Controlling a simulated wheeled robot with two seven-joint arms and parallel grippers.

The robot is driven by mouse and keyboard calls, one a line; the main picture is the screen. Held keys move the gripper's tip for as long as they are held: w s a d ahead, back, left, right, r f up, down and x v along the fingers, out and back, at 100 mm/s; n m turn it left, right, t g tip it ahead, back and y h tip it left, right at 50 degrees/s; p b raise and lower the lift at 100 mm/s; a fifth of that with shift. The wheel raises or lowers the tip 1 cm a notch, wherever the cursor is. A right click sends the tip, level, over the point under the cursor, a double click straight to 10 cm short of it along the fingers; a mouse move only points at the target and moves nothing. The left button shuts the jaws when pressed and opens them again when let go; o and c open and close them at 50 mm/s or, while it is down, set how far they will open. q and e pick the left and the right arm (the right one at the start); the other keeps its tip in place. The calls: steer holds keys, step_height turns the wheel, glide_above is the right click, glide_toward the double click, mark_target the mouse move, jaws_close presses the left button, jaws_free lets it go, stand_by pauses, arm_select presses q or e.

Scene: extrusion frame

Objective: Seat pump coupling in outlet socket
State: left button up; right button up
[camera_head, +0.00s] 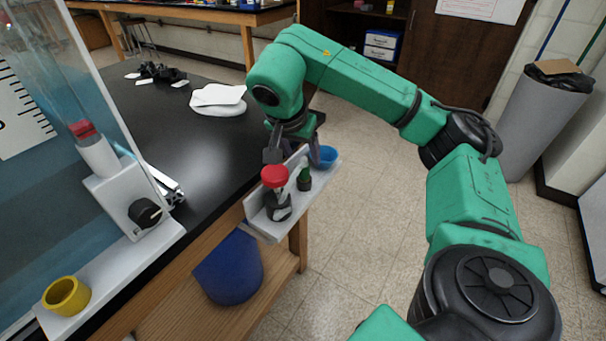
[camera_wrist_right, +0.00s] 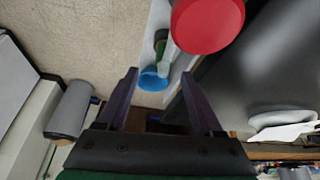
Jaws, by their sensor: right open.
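A white ledge (camera_head: 263,222) on the bench edge carries a dark part with a red cap (camera_head: 275,177), a smaller green-topped part (camera_head: 304,178) and a blue cup (camera_head: 325,157). I cannot tell which of these is the pump coupling. My right gripper (camera_head: 294,150) is open and empty above the ledge. In the right wrist view the gripper (camera_wrist_right: 160,85) has the blue cup (camera_wrist_right: 152,80) showing between its fingertips, and the large red cap (camera_wrist_right: 207,22) lies beyond them. A yellow ring-shaped socket (camera_head: 67,296) stands on the white base at lower left. My left gripper is out of view.
A clear panel and a white block with a black knob (camera_head: 145,212) stand at left. The black bench top (camera_head: 190,130) holds a white plate-like item (camera_head: 218,98). A blue bin (camera_head: 228,268) sits on the lower shelf.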

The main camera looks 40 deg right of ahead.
mark_target(304, 166)
steer(key=x, duration=0.1)
steer(key=p+x, duration=0.1)
steer(key=x, duration=0.1)
steer(key=shift+w, duration=0.35)
steer(key=x, duration=0.4)
steer(key=shift+s, duration=0.15)
steer(key=shift+d+f, duration=0.1)
steer(key=shift+f, duration=0.3)
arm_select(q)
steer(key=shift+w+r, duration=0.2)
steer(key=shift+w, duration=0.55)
arm_select(e)
jaws_close()
